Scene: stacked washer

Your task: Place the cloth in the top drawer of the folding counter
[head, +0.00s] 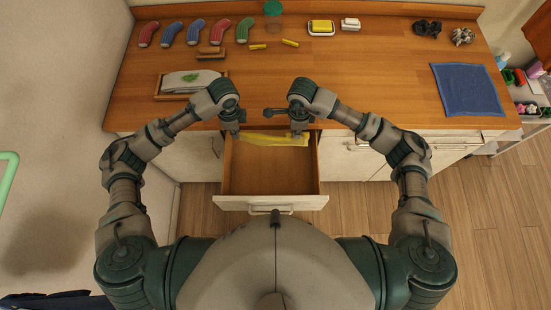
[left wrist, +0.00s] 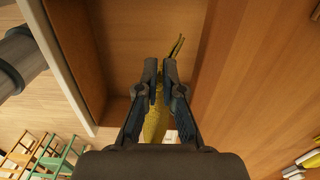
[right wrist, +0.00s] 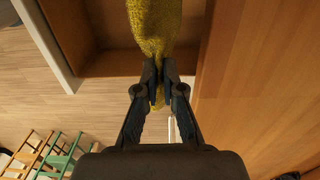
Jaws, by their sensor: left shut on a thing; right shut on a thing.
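The yellow cloth (head: 272,140) is stretched between my two grippers at the back of the open top drawer (head: 270,187). My left gripper (head: 236,132) is shut on the cloth's left end, and the cloth also shows between its fingers in the left wrist view (left wrist: 156,122). My right gripper (head: 297,132) is shut on the cloth's right end, and the cloth spreads out beyond its fingers in the right wrist view (right wrist: 155,25). The drawer's bare wooden floor shows below the cloth. I cannot tell whether the cloth touches the drawer floor.
The wooden counter (head: 380,90) holds several coloured socks (head: 196,32), a tray with a folded white cloth (head: 188,83), a yellow block on a dish (head: 322,27) and a blue mat (head: 468,90). The drawer front (head: 270,203) stands out toward my body.

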